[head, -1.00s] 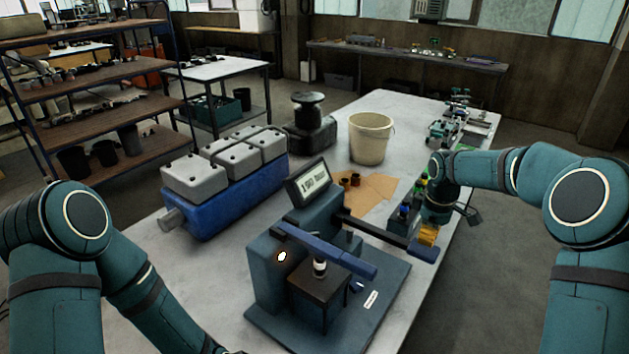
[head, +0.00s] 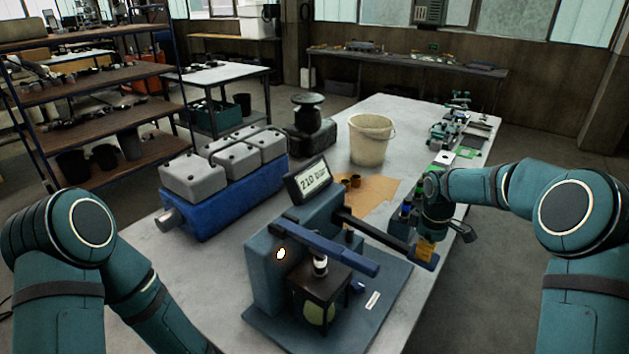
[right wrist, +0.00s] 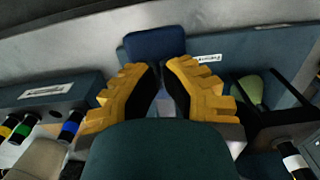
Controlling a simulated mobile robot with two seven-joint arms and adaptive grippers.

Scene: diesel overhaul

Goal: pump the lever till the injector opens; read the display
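The blue-grey injector tester (head: 265,270) stands on the near part of the bench. Its tilted display (head: 312,178) seems to read 210, with smaller blurred text beside it. An injector (head: 320,264) stands upright over the dark-framed chamber, where a yellow-green patch (head: 315,312) shows. The black lever (head: 375,230) reaches out right to a flat blue handle (head: 424,263). My right gripper (head: 426,249) is at the handle from above. In the right wrist view its yellow fingers (right wrist: 160,72) look shut, tips close together over the handle (right wrist: 155,43). My left gripper is out of view.
A rack of injectors with coloured rings (right wrist: 45,125) is close beside my right gripper. A blue engine block with grey covers (head: 235,195), a cream bucket (head: 370,140) and a brown sheet (head: 375,190) are on the bench. The bench's right edge is near.

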